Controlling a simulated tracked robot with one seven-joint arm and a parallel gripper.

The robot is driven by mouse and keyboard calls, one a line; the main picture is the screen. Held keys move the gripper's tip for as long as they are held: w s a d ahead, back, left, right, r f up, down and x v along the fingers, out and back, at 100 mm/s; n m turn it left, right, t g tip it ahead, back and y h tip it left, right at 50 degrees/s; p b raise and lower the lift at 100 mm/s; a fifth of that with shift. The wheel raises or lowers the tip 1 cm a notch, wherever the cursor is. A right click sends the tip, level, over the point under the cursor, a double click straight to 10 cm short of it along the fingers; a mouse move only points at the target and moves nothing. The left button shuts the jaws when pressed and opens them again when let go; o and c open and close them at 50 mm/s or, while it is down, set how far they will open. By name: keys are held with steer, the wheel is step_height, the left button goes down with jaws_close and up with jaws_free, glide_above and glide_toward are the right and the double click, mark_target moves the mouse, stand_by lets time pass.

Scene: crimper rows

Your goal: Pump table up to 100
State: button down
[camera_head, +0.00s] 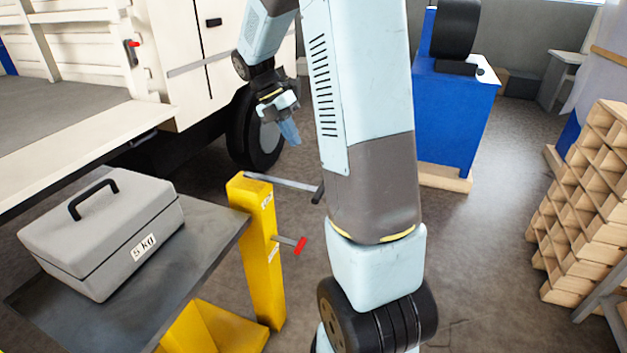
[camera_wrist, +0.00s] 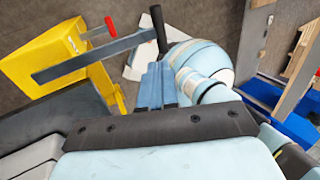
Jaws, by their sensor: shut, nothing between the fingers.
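The lift table (camera_head: 215,235) has a dark grey top and a yellow post (camera_head: 262,262), which also shows in the wrist view (camera_wrist: 45,62). A grey metal lever (camera_head: 280,181) with a black grip (camera_head: 318,193) sticks out to the right from the post's top. Below it is a shorter lever with a red end (camera_head: 300,246). In the wrist view the long lever (camera_wrist: 95,60) ends in its black grip (camera_wrist: 158,30), just beyond my fingers. My gripper (camera_head: 290,133) is shut and empty, above and behind the lever in the head view. I see no height reading.
A grey box (camera_head: 110,230) marked 5 kg sits on the table top. A white vehicle or machine with a wheel (camera_head: 255,135) stands behind. A blue cabinet (camera_head: 450,120) and wooden shelving (camera_head: 590,200) are at right. Floor between them is clear.

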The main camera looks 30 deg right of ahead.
mark_target(319, 188)
steer(key=shift+f, duration=0.15)
steer(key=x, duration=1.4)
